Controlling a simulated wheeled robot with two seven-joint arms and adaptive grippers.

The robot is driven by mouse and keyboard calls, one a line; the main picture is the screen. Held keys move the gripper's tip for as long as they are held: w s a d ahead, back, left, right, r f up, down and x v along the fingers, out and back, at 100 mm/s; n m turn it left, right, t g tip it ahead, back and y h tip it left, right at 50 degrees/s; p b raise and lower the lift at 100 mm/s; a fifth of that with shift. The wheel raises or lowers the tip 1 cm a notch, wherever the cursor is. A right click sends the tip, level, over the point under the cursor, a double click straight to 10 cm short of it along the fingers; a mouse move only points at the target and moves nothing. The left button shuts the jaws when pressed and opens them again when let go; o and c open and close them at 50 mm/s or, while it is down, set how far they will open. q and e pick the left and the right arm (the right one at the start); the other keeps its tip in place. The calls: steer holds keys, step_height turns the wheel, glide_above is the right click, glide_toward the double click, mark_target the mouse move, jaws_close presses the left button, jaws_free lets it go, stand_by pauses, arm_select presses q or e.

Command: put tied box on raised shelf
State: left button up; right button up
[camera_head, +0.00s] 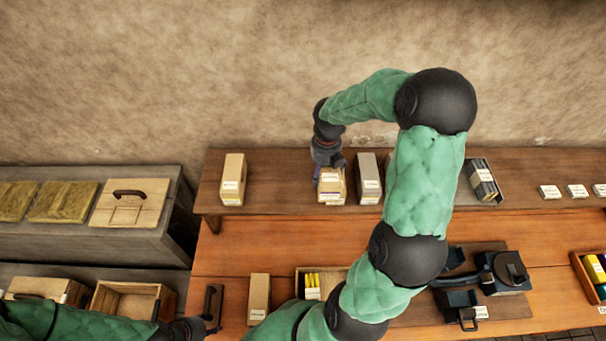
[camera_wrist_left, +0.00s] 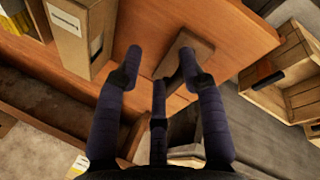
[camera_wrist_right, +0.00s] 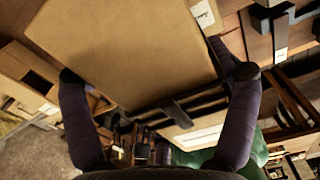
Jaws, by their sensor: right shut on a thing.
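The tied box (camera_head: 331,186) is a tan carton with a white label. It is at the raised shelf (camera_head: 280,185), between a tan box on its left and a grey one on its right. My right gripper (camera_head: 328,164) is shut on it from behind and above. In the right wrist view the carton (camera_wrist_right: 125,45) fills the space between the fingers; I cannot tell whether its base touches the shelf. My left gripper (camera_wrist_left: 158,62) is open and empty, low over the left end of the bench.
A tan box (camera_head: 233,178), a grey box (camera_head: 369,178) and dark folders (camera_head: 482,180) stand on the shelf. Another tan box (camera_head: 259,298) and a tray stand on the bench below. A black press (camera_head: 490,275) is at right. My right arm hides part of the shelf.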

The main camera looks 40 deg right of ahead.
steer(key=w+a+f, duration=0.1)
steer(key=w+f, duration=0.1)
steer(key=w, duration=0.1)
steer(key=w+a+f, duration=0.1)
steer(key=w+f, duration=0.1)
steer(key=w+f+p, duration=0.1)
steer(key=w+f, duration=0.2)
steer(key=shift+w+a, duration=0.3)
steer(key=shift+a, duration=0.1)
steer(key=shift+w+a+f, duration=0.2)
steer(key=shift+w+f, duration=0.1)
steer(key=shift+f, duration=0.25)
step_height(320, 180, down, 2)
steer(key=shift+f+p, duration=0.15)
steer(key=shift+p, duration=0.15)
steer(key=shift+w+d+f, duration=0.1)
steer(key=shift+f, duration=0.3)
steer(key=o, duration=1)
steer(key=shift+f, duration=0.15)
